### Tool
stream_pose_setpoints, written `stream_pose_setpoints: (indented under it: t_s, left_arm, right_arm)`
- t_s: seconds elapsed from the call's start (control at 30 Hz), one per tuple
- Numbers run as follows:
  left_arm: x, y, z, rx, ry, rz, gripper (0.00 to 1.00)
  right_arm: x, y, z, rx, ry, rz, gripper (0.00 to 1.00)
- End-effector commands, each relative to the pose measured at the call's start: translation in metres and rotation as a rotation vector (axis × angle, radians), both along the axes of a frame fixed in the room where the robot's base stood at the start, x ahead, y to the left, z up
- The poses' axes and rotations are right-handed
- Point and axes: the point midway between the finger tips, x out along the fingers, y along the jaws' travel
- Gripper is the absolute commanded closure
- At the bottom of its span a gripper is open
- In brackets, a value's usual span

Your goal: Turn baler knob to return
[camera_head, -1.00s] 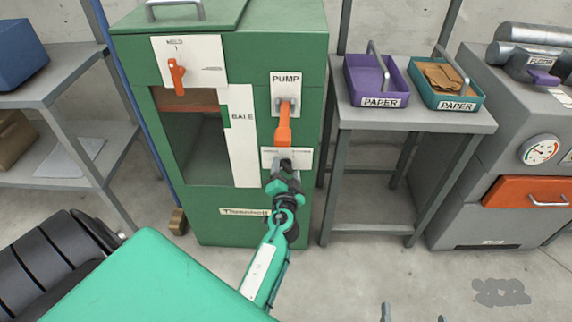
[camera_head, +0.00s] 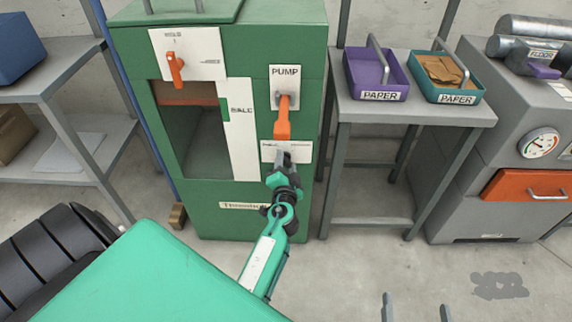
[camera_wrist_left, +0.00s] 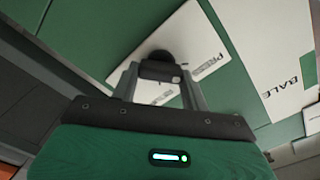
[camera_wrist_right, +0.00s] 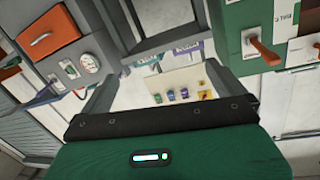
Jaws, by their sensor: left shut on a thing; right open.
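The green baler (camera_head: 250,192) stands left of centre in the head view. Its knob plate (camera_head: 297,152) sits below the orange pump lever (camera_head: 283,122). In the left wrist view the plate (camera_wrist_left: 205,67) reads "PRESS" and the dark knob (camera_wrist_left: 160,57) shows between my fingers. My left gripper (camera_head: 283,158) is at this knob and shut on it; its fingers (camera_wrist_left: 160,84) stand on either side. The gripper hides most of the knob in the head view, so its setting cannot be read. My right gripper (camera_head: 416,308) is open and empty, low in the head view.
Another orange handle (camera_head: 175,69) is on the baler's upper left plate. To the right, a grey stand (camera_head: 412,116) holds a purple tray (camera_head: 378,82) and a teal tray (camera_head: 448,88). A grey machine (camera_head: 465,180) stands far right. Floor before the stand is clear.

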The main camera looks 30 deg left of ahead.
Motion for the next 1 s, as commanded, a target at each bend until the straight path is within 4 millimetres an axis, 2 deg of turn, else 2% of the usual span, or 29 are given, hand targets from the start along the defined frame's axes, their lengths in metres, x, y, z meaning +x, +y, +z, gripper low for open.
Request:
stream_pose_setpoints:
  t_s: [0.47,0.57,0.63,0.8,1.0]
  left_arm:
    - [0.0,-0.001,-0.002,0.366,0.226,-0.002,0.77]
    - [0.001,-0.001,-0.003,0.448,0.275,-0.001,0.77]
    - [0.0,-0.001,-0.003,0.504,0.31,-0.002,0.77]
    - [0.0,-0.001,-0.003,0.642,0.395,-0.002,0.77]
    - [0.0,-0.001,-0.004,0.805,0.493,-0.001,0.77]
  right_arm:
    - [0.001,-0.001,0.003,0.004,-0.011,-0.005,0.0]
    - [-0.002,0.0,-0.002,-0.004,0.021,0.001,0.0]
    - [-0.012,0.003,-0.018,-0.018,0.085,0.014,0.0]
    - [-0.025,0.007,-0.035,-0.042,0.183,0.037,0.0]
    - [-0.022,-0.004,-0.035,-0.095,0.256,0.032,0.0]
